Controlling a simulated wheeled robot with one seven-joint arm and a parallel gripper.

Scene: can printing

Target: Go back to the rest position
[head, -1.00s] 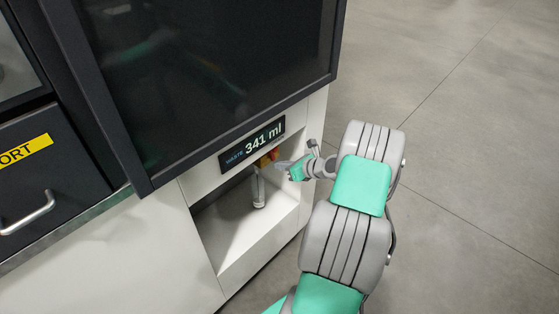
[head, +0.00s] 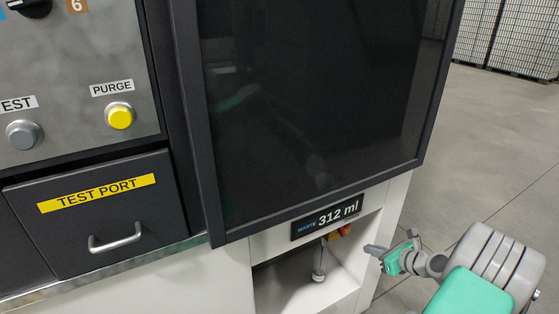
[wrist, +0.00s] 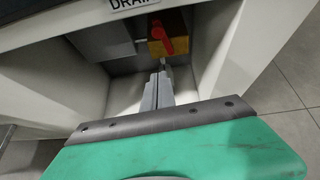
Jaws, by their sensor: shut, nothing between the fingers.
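My gripper (head: 374,250) is at the lower right of the head view, in front of the right edge of the machine's open niche (head: 338,300). Its fingers are shut and empty. In the wrist view the closed fingers (wrist: 160,88) point into the niche toward a red valve handle (wrist: 168,38) on a brass-coloured body. A gap shows between the fingertips and the valve in the head view. The valve (head: 343,230) shows small under the waste display (head: 327,217), which reads 312 ml. A grey pipe (head: 319,262) hangs in the niche.
A dark glass panel (head: 310,110) stands above the niche. At the left are the TEST PORT drawer (head: 100,215) and a yellow PURGE button (head: 120,117). Open floor (head: 480,140) lies to the right, with stacked pallets (head: 510,40) far behind.

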